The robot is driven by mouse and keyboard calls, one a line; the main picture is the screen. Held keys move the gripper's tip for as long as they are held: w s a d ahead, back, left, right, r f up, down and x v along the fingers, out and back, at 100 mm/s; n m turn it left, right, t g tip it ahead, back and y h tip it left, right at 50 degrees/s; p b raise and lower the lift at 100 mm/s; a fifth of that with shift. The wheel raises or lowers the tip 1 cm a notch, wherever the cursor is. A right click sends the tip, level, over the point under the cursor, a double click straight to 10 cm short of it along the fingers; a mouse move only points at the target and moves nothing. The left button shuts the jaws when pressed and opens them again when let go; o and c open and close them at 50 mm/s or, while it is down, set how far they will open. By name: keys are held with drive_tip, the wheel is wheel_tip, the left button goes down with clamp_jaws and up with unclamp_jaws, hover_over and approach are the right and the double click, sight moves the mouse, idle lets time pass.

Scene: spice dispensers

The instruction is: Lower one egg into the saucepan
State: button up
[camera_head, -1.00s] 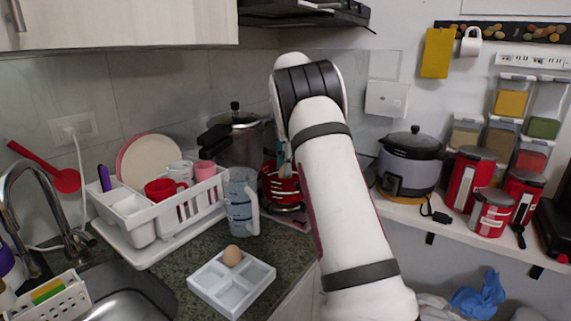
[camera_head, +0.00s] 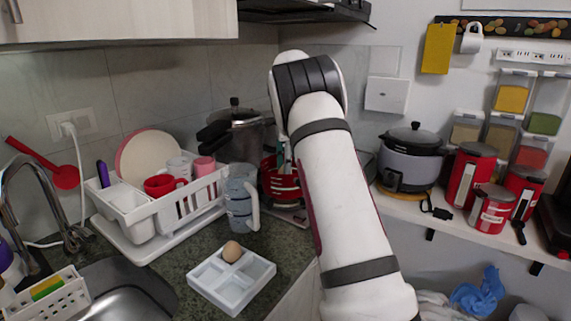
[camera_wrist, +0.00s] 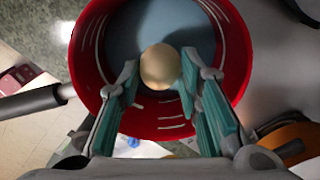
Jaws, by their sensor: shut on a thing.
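In the wrist view my gripper (camera_wrist: 160,85) is shut on a pale egg (camera_wrist: 160,65), with a teal finger on each side. The egg is over the open mouth of the red saucepan (camera_wrist: 86,60), inside the outline of its rim; its exact height above the bottom is hard to tell. In the head view the red saucepan (camera_head: 284,184) stands at the back of the counter, partly hidden by my arm. My fingers are mostly hidden there. A second, brown egg (camera_head: 232,251) sits in a compartment of the white tray (camera_head: 215,300) on the counter.
A clear measuring jug (camera_head: 240,200) stands close left of the saucepan, with a white dish rack (camera_head: 160,215) further left. A pressure cooker (camera_head: 235,140) is behind. A rice cooker (camera_head: 410,165) is on the shelf at the right. The saucepan's dark handle (camera_wrist: 35,103) points left.

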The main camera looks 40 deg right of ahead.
drive_tip(key=shift+f+b, duration=0.45)
drive_tip(key=shift+f, duration=0.65)
idle(0.6)
drive_tip(key=o, duration=1.2)
wheel_tip(320, 180, up, 12)
